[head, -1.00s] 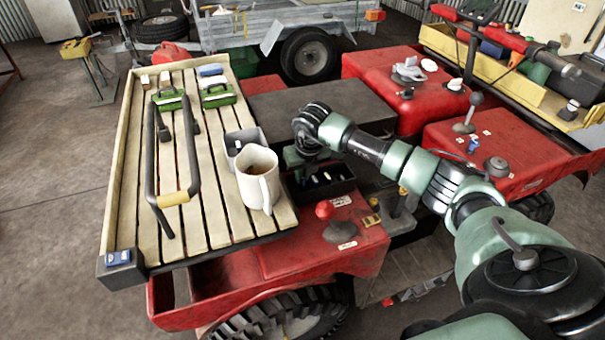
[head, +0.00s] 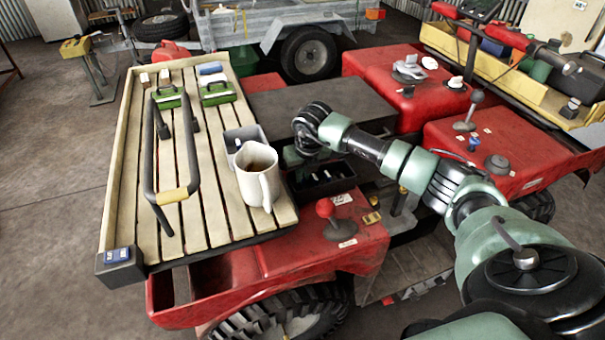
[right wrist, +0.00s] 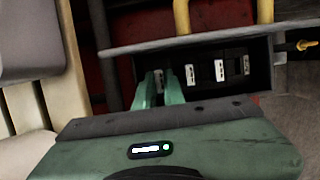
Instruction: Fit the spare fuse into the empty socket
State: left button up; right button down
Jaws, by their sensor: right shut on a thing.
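My right gripper (right wrist: 160,90) shows as two green fingers in the right wrist view, shut on a small dark piece with a white label, which I take to be the spare fuse (right wrist: 161,76). It is at the left end of a dark fuse box (head: 345,184), in line with several white-labelled fuses (right wrist: 220,70). I cannot tell whether the held fuse is in a socket or above it; the fingers hide its lower part and the empty socket. My left gripper is out of view.
The white mug (head: 257,178) and a small grey bin (head: 262,136) stand on the slatted rack close left of my gripper. A red-knobbed lever (head: 326,208) rises just in front of the fuse box.

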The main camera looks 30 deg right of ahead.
jog(key=shift+f+b, duration=0.85)
jog(key=shift+f, duration=0.25)
jog(key=c, duration=1.4)
grip_release()
jog(key=shift+r, duration=0.1)
jog(key=shift+c, duration=0.2)
jog(key=v, duration=0.7)
jog(key=shift+r+b, duration=0.4)
jog(key=shift+s+d, duration=0.1)
jog(key=shift+s, duration=0.15)
